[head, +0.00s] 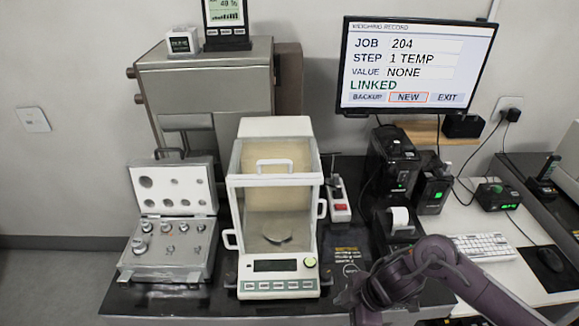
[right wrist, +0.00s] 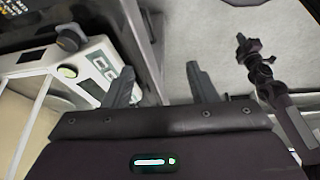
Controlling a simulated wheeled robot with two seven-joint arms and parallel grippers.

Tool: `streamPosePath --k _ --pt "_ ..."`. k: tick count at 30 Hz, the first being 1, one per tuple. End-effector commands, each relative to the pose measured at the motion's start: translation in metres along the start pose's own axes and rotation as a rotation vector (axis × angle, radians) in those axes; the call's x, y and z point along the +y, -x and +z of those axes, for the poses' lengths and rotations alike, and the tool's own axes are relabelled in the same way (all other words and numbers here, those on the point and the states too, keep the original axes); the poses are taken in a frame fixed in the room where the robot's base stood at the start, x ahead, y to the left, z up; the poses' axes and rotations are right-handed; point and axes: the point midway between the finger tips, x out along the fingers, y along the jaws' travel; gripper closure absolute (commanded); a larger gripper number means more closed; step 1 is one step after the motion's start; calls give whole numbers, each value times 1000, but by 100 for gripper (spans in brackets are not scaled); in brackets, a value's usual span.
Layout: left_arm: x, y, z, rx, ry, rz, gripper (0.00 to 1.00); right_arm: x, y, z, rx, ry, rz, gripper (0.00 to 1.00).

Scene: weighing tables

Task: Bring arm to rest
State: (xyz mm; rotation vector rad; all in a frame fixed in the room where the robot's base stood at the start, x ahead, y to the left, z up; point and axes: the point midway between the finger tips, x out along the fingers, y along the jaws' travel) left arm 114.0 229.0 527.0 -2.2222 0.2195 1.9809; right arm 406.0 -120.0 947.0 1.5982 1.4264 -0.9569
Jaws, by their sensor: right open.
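My right arm (head: 430,258) comes in from the lower right in the head view and bends down over the table's front edge, right of the balance. In the right wrist view my right gripper (right wrist: 162,87) is open, its two fingers wide apart with nothing between them. The white balance (head: 276,287) with its glass draft shield stands left of the arm, and its front corner shows near the left finger in the right wrist view (right wrist: 95,70). A round metal pan or dish sits inside the shield. My left gripper is not in the head view.
An open weight case (head: 165,275) stands left of the balance on the black table (head: 345,250). Black devices (head: 390,165), a keyboard (head: 483,246) and a mouse (head: 550,258) stand to the right. A monitor (head: 415,65) reads JOB 204, VALUE NONE, LINKED.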

Motion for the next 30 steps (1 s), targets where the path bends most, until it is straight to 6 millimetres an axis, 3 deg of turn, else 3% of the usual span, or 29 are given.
streamPosePath --k 11,15,18,23,30 --pt "1 0 4 -7 0 1 100 7 -8 -67 126 -30 216 48" --pt "1 0 7 -11 -1 1 100 14 2 -92 170 -119 342 48" --pt "2 0 11 -17 -1 2 100 18 17 -99 182 -245 440 48" --pt "2 0 12 -20 -1 2 100 16 50 -71 125 -549 555 48" --pt "1 0 12 -19 -1 2 100 -16 76 -12 -9 -902 560 48"
